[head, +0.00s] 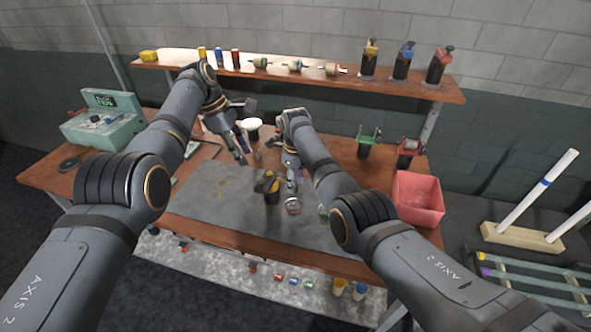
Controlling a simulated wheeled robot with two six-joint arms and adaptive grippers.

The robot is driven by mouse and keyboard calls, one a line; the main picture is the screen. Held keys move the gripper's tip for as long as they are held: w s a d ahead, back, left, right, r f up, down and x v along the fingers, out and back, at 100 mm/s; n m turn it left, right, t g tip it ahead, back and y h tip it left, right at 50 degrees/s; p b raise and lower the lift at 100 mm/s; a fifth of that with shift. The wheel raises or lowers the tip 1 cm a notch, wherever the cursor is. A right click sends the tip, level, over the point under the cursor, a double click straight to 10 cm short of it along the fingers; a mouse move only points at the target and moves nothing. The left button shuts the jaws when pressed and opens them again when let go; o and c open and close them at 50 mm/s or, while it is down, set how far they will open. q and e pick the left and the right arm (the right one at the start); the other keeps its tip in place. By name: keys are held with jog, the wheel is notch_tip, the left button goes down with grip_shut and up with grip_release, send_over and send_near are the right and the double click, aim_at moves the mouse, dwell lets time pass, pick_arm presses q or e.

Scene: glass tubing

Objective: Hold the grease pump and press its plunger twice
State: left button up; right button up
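My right gripper (294,186) points down just right of the pump. Its fingers are small and partly hidden by my own wrist, so whether they are open is unclear. I cannot tell whether it touches the pump.
A small round glass piece (293,206) lies right of the pump. A pink bin (418,199) stands at the table's right end. Green (368,142) and red (408,150) holders stand behind it. Three similar pumps, including a blue-marked one (403,62), stand on the shelf.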

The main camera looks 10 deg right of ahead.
jog(key=shift+f, duration=1.65)
jog(key=shift+c, duration=0.2)
grip_shut()
pick_arm(q)
jog(key=shift+c, duration=0.4)
